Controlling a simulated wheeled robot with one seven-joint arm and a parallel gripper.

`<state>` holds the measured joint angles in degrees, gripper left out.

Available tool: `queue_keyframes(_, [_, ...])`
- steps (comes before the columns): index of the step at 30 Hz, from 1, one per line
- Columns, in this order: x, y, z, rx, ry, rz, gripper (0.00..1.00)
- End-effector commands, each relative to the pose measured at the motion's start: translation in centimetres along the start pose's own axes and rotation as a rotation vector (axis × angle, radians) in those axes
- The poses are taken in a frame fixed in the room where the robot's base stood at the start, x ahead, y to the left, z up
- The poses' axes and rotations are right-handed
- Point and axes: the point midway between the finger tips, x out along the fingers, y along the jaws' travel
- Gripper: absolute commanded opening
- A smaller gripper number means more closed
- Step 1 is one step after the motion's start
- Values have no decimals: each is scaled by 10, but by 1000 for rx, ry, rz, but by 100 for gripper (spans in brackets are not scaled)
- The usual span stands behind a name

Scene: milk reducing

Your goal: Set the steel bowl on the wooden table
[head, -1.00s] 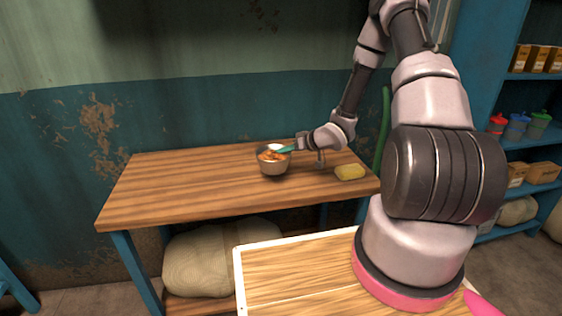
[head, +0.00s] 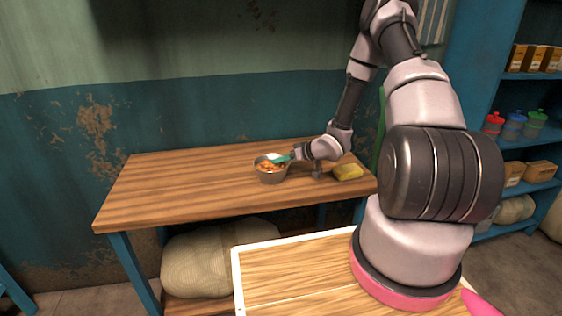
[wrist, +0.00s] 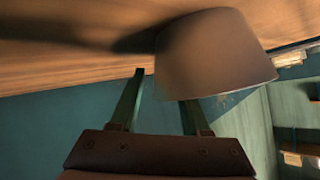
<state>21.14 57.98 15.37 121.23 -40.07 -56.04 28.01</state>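The steel bowl (head: 271,176) holds orange pieces. It appears to rest upright on the wooden table (head: 180,185), right of the table's middle. In the wrist view the bowl (wrist: 215,55) shows upside down, its base close against the table (wrist: 70,50), with its shadow meeting it. My gripper (head: 285,159) has green fingers and reaches in from the right at the bowl's rim. In the wrist view my gripper (wrist: 160,95) has its fingers spread apart. One finger is clear of the bowl's side; the other's tip is hidden behind the bowl wall.
A yellow sponge (head: 348,172) lies on the table to the right, below my wrist. The left half of the table is clear. A teal wall (head: 200,115) stands behind. Shelves (head: 520,140) with jars and boxes are at the far right. A sack (head: 195,265) lies under the table.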

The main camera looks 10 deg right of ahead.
Motion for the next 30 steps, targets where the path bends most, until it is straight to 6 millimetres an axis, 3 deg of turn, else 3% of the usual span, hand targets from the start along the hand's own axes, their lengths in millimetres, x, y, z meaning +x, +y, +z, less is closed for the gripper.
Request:
queue_keyframes(5, [-12, 0, -3, 1, 1, 3, 47])
queue_keyframes(19, [-104, 0, -3, 0, 1, 3, 47])
queue_keyframes(30, [-124, 2, -6, -7, -11, 19, 47])
